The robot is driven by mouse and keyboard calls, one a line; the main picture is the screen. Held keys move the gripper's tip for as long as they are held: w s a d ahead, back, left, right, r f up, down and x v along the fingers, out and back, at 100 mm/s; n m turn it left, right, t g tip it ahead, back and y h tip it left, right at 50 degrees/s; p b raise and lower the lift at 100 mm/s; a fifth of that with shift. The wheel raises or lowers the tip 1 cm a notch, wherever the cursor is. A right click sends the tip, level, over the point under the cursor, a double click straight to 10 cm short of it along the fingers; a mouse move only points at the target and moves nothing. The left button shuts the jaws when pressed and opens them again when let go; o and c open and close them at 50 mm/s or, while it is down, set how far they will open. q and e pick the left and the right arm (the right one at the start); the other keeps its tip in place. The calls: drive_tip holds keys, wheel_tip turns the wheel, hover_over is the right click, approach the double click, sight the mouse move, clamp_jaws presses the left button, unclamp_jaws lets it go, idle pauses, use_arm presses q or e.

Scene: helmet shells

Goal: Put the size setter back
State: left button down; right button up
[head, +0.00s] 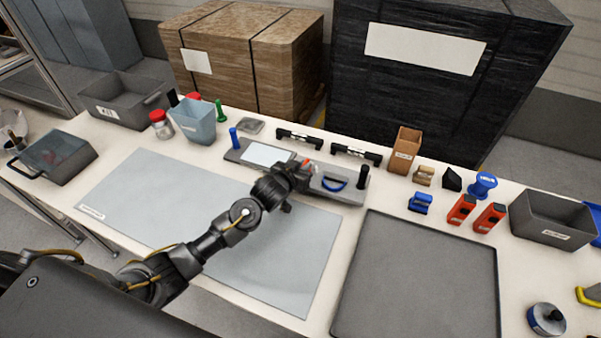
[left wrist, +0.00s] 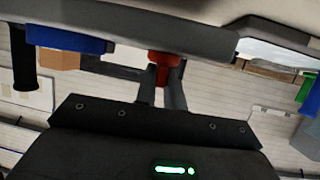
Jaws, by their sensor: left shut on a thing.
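A long grey fixture (head: 338,188) lies at the back middle of the table, with a white plate (head: 266,155), a blue curved piece (head: 333,184), a blue post (head: 233,138) and a black post (head: 363,177). My left gripper (head: 299,172) is over its middle. A small red piece (head: 308,163) shows at the fingertips. In the left wrist view the gripper (left wrist: 161,82) is shut on this red piece (left wrist: 163,66), which touches or nearly touches the grey fixture (left wrist: 180,40). I cannot tell which thing is the size setter. My right gripper is not in view.
A blue-grey bin (head: 195,122) stands behind left. Two black bars (head: 300,138) (head: 357,152) lie behind the fixture. A brown box (head: 403,150), red blocks (head: 461,210) and a dark bin (head: 552,222) stand right. The grey mat (head: 130,195) and dark tray (head: 415,275) have bare surfaces.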

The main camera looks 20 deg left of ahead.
use_arm(q)
wheel_tip(320, 180, down, 2)
drive_tip(key=shift+f+p, duration=0.2)
drive_tip(key=shift+p, duration=0.3)
drive_tip(key=shift+f, duration=0.3)
drive_tip(key=shift+f, duration=0.2)
drive_tip(key=c, duration=1.5)
unclamp_jaws()
drive_tip(key=shift+s+r, duration=0.15)
drive_tip(key=b+v, duration=0.1)
drive_tip(key=v, duration=1)
drive_tip(key=shift+s+r, duration=0.2)
drive_tip(key=shift+s, duration=0.15)
